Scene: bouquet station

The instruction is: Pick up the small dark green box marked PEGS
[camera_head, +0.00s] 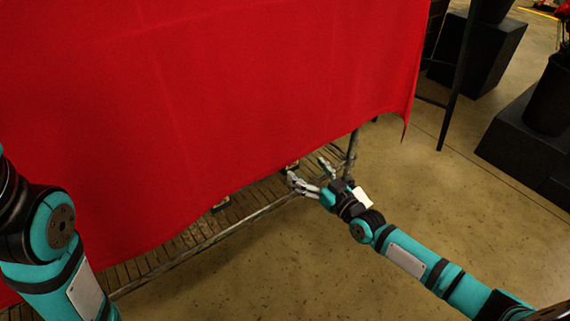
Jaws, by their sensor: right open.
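My right gripper (306,168) is open at the edge of a slatted lower shelf, beside the hem of a red cloth. A small dark item (292,166) shows under the hem, close to the gripper's left fingertip. It is partly hidden by the cloth and the finger. I cannot tell whether it is the dark green box, and no PEGS marking can be read. I cannot tell whether the finger touches it. My left arm shows at the left edge, but its gripper is out of view.
The red cloth (200,90) hangs over most of the slatted shelf (160,253). Another small dark item (220,206) peeks out under the hem. A thin dark post (462,75) and black blocks (480,50) stand at right. The floor in front is clear.

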